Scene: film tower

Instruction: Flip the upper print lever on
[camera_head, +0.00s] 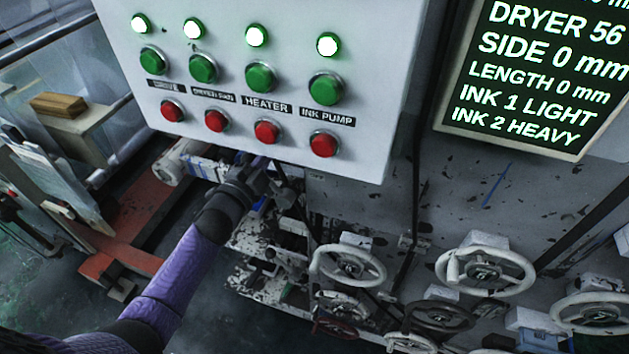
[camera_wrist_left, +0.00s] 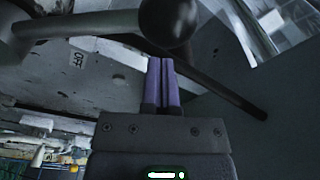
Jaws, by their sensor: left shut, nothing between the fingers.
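In the left wrist view, a lever with a grey shaft and a dark ball knob (camera_wrist_left: 167,22) crosses the top, its shaft coming in from the left. I cannot read which lever this is. My left gripper (camera_wrist_left: 162,62) is shut and empty, its purple fingertips just below the knob in the picture; I cannot tell if they touch it. In the head view my left gripper (camera_head: 262,165) is under the lower edge of the control panel, and the lever cannot be made out there. My right gripper is not in view.
A white control panel (camera_head: 225,20) with green and red buttons overhangs my left gripper. A dark rod (camera_wrist_left: 225,92) slants right of the fingers. Several handwheels (camera_head: 347,268) stand at the lower right. A display (camera_head: 540,70) hangs at the upper right.

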